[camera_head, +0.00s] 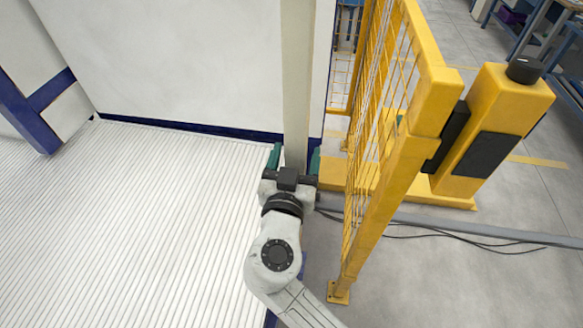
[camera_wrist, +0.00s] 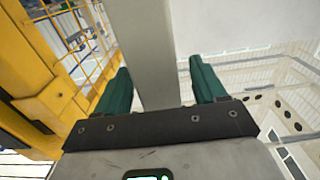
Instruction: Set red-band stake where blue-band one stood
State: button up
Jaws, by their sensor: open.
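A pale, square-sided upright post (camera_head: 297,80) runs from the top edge of the head view down to my gripper. It also shows in the wrist view (camera_wrist: 150,40). No red or blue band shows on it, so I cannot tell which stake it is, or whether it is one. My gripper (camera_head: 294,158) is open, with one green finger on each side of the post. In the wrist view, gaps show between the post and both fingers (camera_wrist: 159,84). The post's lower end is hidden behind my gripper. No banded stake is visible in either view.
A white ribbed floor or platform (camera_head: 130,220) lies clear to the left, with a white wall (camera_head: 190,60) behind it. A yellow mesh fence (camera_head: 385,150) stands close on the right. Beyond it are a yellow post (camera_head: 495,125) and a grey pipe with cables (camera_head: 480,228).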

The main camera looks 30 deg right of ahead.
aim_at(300, 48)
jog(key=shift+x, duration=1.05)
jog(key=shift+c, duration=0.4)
grip_shut()
jog(key=shift+r+p, duration=0.15)
jog(key=shift+p, duration=0.15)
jog(key=shift+r+p, duration=2.25)
jog(key=shift+r, duration=2.15)
jog(key=shift+r+p, duration=1.25)
jog(key=shift+r, duration=4.7)
